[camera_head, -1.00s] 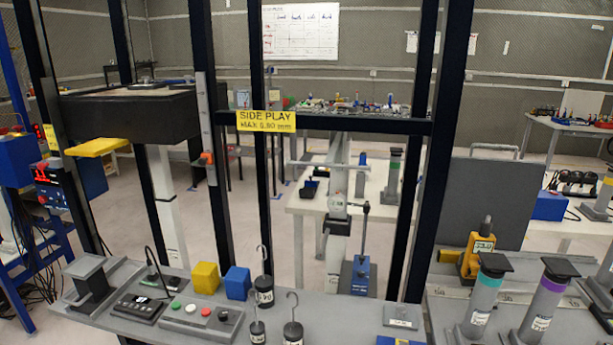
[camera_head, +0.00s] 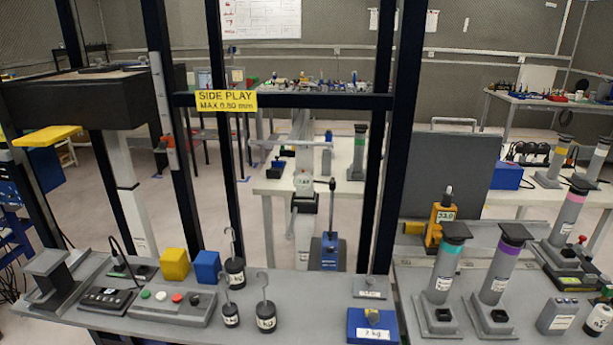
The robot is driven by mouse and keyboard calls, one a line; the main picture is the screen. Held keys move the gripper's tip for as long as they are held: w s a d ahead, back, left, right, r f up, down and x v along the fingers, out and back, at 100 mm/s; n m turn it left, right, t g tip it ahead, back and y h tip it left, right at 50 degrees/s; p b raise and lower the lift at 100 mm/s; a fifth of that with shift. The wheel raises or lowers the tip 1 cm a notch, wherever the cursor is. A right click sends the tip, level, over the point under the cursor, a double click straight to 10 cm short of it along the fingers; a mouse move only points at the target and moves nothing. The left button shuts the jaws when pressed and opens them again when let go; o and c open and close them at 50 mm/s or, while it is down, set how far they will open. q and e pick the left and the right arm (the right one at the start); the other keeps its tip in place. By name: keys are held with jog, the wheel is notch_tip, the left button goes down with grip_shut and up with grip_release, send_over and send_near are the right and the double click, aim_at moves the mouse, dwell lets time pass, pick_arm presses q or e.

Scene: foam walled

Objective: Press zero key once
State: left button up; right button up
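A grey button box (camera_head: 172,306) lies on the grey bench at the lower left. On its top are a green button (camera_head: 145,294), a white button (camera_head: 161,296), a red button (camera_head: 177,298) and a dark knob (camera_head: 194,299). A flat black device (camera_head: 106,299) with small keys lies just left of it, with a black cable behind. Labels are too small to read, so I cannot tell which key is zero. Neither of my grippers is in view.
A yellow block (camera_head: 174,264), a blue block (camera_head: 207,266) and hooked weights (camera_head: 266,317) stand behind and right of the box. Dark upright posts and a crossbar with a yellow SIDE PLAY sign (camera_head: 226,101) rise behind. Cylinders on stands (camera_head: 446,270) crowd the right bench.

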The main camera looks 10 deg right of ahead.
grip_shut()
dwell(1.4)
